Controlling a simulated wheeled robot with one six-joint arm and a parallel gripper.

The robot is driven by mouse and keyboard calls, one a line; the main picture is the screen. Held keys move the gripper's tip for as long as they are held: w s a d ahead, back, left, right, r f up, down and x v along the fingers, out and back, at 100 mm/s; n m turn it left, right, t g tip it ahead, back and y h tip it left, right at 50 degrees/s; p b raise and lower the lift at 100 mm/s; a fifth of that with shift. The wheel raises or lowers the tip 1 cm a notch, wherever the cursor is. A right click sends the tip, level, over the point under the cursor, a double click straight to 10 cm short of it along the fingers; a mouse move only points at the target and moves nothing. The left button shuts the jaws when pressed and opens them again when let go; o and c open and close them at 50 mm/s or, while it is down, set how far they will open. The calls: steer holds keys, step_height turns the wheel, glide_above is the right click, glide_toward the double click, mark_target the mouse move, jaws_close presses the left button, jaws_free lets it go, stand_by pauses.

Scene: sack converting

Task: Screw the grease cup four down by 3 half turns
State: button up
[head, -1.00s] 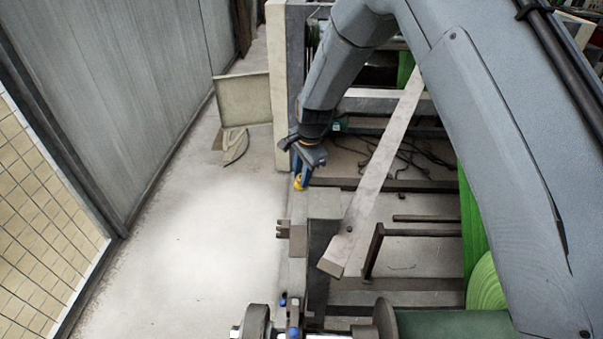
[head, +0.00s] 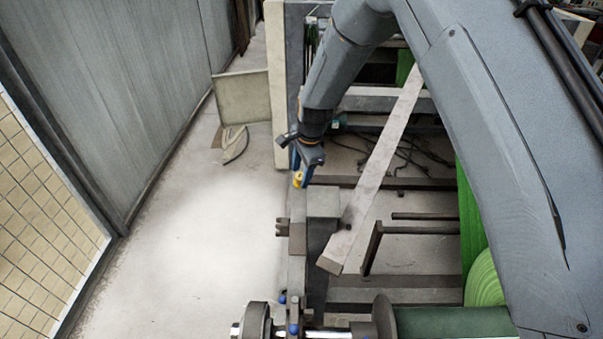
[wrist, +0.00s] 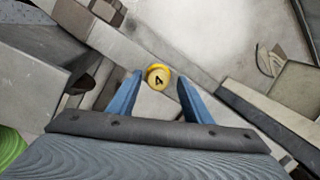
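The grease cup four (wrist: 157,77) has a round yellow cap marked with a dark 4. In the wrist view it shows between the tips of my gripper's (wrist: 160,80) two blue fingers, with a gap visible on each side. In the head view the yellow cup (head: 298,181) shows at the lower end of my gripper (head: 301,176), partly hidden by the fingers. My gripper is open and holds nothing. I cannot tell how far the fingertips reach down beside the cup.
A grey machine frame (head: 323,205) runs below the gripper, with a slanted flat bar (head: 375,170) to its right. Small blue caps (head: 282,299) show nearer on the frame. A green roll (head: 484,282) is at right. The floor (head: 200,240) at left is clear.

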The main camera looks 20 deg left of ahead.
steer(key=shift+s, duration=0.1)
steer(key=b+v, duration=0.1)
steer(key=v, duration=0.6)
steer(key=shift+r, duration=0.4)
steer(key=s+d+r+n+h, duration=0.15)
steer(key=s+d, duration=0.25)
steer(key=d, duration=0.6)
steer(key=s+d+r+n, duration=0.3)
steer(key=s+d, duration=0.1)
steer(key=d, duration=0.5)
steer(key=s+d+r+n, duration=0.2)
steer(key=s+d, duration=0.2)
steer(key=d, duration=0.6)
steer(key=s+d+n+g, duration=0.1)
steer(key=s+d+n, duration=0.2)
steer(key=s+d, duration=0.5)
steer(key=s, duration=0.3)
steer(key=shift+s+d+r+h, duration=0.2)
steer(key=shift+d+r+h, duration=0.1)
steer(key=shift+h, duration=0.05)
